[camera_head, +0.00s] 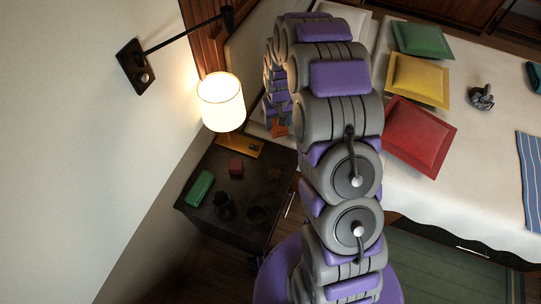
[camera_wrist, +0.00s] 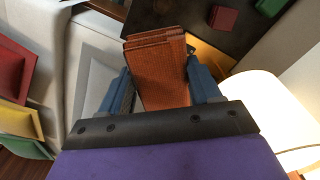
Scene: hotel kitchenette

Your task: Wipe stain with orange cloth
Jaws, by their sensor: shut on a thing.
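My gripper (camera_wrist: 158,78) is shut on the orange cloth (camera_wrist: 160,62), a folded, ribbed piece between its two blue fingers in the wrist view. In the head view my gripper (camera_head: 277,112) is partly behind my arm, near the bed edge and right of the lamp. A bit of the orange cloth (camera_head: 279,127) shows there, above and beside the dark nightstand (camera_head: 187,205). I cannot clearly make out a stain; a dark round patch or dish (camera_head: 257,214) on the nightstand is too dim to tell.
On the nightstand are a green box (camera_head: 200,189), a red cube (camera_head: 236,167), a dark cup-like object (camera_head: 224,207) and a lit lamp (camera_head: 221,101). The bed (camera_head: 465,170) holds red (camera_head: 418,135), yellow (camera_head: 418,80) and green pillows (camera_head: 422,41). A wall lamp arm (camera_head: 180,36) sticks out above.

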